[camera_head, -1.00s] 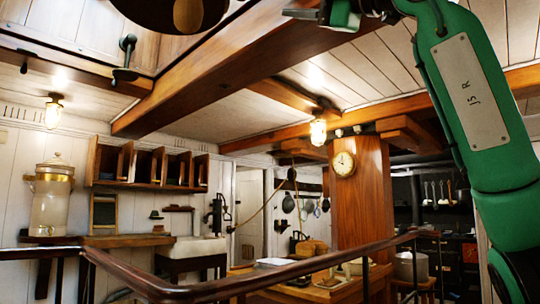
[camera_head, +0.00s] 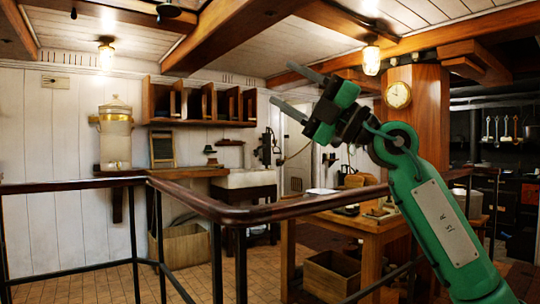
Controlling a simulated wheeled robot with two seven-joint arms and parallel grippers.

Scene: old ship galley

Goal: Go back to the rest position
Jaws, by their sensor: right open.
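My right gripper (camera_head: 294,91) is in the middle of the head view, at the end of my green right arm (camera_head: 443,222), which comes in from the lower right. Its two grey fingers point up and to the left and stand apart, with nothing between them. It shows in front of the wooden beams and the far wall, above the dark railing. My left gripper is not in view.
A dark wooden railing (camera_head: 228,213) with a corner runs across the front. Tiled floor shows at lower left.

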